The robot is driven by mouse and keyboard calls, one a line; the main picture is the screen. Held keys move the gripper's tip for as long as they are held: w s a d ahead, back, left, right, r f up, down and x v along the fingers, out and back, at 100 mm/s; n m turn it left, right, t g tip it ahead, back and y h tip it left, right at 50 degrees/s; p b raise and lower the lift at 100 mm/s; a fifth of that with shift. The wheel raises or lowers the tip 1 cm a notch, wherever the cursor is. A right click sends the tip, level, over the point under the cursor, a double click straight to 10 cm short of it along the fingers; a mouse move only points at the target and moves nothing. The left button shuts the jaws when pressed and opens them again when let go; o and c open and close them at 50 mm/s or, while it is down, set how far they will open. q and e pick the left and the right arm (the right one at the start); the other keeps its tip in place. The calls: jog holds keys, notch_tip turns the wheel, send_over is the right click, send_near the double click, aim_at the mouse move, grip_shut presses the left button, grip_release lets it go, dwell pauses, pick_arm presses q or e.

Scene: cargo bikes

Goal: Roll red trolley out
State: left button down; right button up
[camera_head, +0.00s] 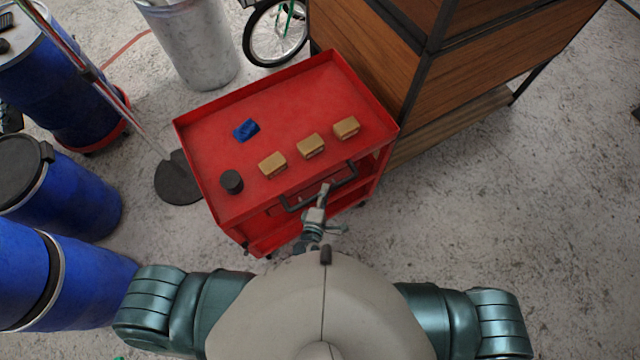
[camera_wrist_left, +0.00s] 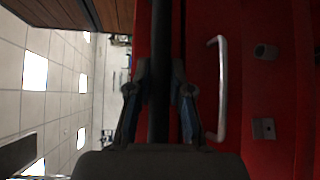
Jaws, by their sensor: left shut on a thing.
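The red trolley (camera_head: 263,98) stands on the concrete floor in front of me, turned slightly. A black push handle (camera_head: 346,180) runs along its near side. My left gripper (camera_head: 325,187) is at this handle, near its middle. In the left wrist view my left gripper (camera_wrist_left: 160,92) has a finger on each side of the black handle bar (camera_wrist_left: 159,45) and is shut on it. The trolley's red front (camera_wrist_left: 258,90) with a grey drawer handle (camera_wrist_left: 221,90) fills the right of that view. My right gripper is not in view.
A wooden cabinet (camera_head: 372,50) stands close against the trolley's right side. Blue barrels (camera_head: 75,185), a pole with a round black base (camera_head: 180,178) and a grey bin (camera_head: 193,45) are at the left and back. Several small items lie on the trolley top. Floor at right is clear.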

pick_arm(q)
jog(key=shift+s+d+f, duration=0.1)
jog(key=shift+s+f, duration=0.2)
jog(key=shift+f, duration=0.05)
jog(key=c, duration=1.2)
grip_release()
jog(key=shift+o, duration=0.7)
jog(key=shift+w+r, duration=0.15)
jog(key=v, duration=1.2)
jog(key=shift+d, duration=0.15)
